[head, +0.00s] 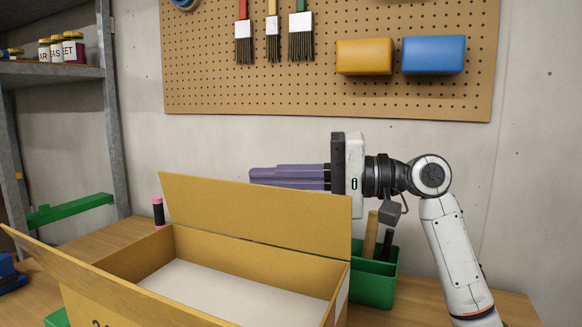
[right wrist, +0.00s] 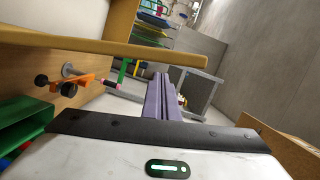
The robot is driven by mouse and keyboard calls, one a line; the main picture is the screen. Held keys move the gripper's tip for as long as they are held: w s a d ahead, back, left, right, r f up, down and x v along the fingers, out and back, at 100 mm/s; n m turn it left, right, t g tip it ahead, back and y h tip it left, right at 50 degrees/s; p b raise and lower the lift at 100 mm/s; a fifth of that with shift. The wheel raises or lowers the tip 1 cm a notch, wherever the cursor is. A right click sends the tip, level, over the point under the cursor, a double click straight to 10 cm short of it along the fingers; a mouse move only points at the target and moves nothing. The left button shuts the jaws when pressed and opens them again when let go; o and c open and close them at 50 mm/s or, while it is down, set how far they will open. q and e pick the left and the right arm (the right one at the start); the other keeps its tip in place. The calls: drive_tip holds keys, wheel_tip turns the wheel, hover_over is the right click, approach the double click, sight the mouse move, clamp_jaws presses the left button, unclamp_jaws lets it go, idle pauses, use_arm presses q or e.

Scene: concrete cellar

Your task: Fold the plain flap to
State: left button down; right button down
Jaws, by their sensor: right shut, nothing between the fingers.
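An open cardboard box (head: 318,267) stands on the wooden bench, with a pale floor inside. Its far flap (head: 255,215) stands up, leaning back a little, and shows no print. Another flap (head: 90,285) sticks out and up on the near left side. My right gripper (head: 252,175) is behind the far flap's top edge, its purple fingers pointing left and shut with nothing between them. The flap hides part of their lower side. In the right wrist view the shut fingers (right wrist: 162,95) lie beside a long cardboard edge (right wrist: 120,45). My left gripper is not in view.
A green holder (head: 375,285) with tools stands right behind the box, below my right wrist. A pink-capped marker (head: 158,212) stands at the back left. A metal shelf (head: 50,72) is at left, and a pegboard (head: 220,85) with brushes hangs behind.

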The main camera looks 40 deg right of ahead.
drive_tip(key=shift+s+a+f, duration=0.1)
drive_tip(key=shift+s+a, duration=0.2)
drive_tip(key=shift+a, duration=0.25)
